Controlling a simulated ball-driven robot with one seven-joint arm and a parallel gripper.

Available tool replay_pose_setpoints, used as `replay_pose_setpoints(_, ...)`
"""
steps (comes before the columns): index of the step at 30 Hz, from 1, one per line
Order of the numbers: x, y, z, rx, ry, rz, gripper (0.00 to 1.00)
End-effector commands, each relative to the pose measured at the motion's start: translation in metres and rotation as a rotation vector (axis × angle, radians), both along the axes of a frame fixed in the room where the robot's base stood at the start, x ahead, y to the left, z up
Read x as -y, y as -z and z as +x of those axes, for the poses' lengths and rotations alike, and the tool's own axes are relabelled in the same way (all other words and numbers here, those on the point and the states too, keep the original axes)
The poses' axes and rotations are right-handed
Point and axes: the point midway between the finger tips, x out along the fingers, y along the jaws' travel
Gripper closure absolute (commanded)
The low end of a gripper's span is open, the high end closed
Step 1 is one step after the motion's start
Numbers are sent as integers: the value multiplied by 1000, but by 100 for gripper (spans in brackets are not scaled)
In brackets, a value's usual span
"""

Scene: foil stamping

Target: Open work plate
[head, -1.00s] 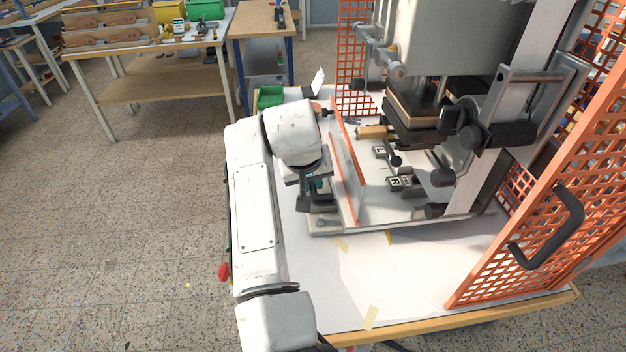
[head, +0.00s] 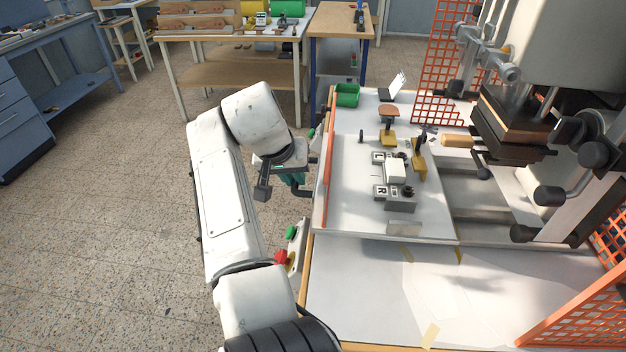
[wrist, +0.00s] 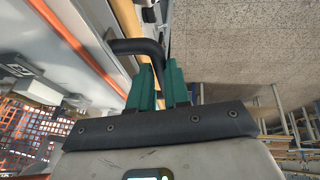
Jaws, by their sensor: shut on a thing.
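The work plate (head: 355,205) of the press is a pale grey sliding plate, drawn out toward the left over the bench edge, with an orange front edge (head: 330,160). My gripper (head: 293,180) is at the outer side of that edge, partly hidden behind my own arm in the head view. In the wrist view, the green fingers of my gripper (wrist: 157,88) are shut on a black bar handle (wrist: 140,47) that bends toward the plate front. Fixtures marked with letters, including an R block (head: 381,191), sit on the plate.
The press head (head: 510,120) stands right of the plate, with a wooden-handled lever (head: 458,141). An orange mesh guard (head: 580,310) is at front right. A control box with a red button (head: 281,257) is at the bench's left edge. Open floor (head: 120,220) lies left.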

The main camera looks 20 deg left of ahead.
Motion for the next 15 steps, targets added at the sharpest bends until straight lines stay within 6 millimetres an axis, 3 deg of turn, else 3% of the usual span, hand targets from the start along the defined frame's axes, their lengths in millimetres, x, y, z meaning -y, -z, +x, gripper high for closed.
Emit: replay_pose_setpoints(15, -8, 0, -2, 1, -1, 1, 100)
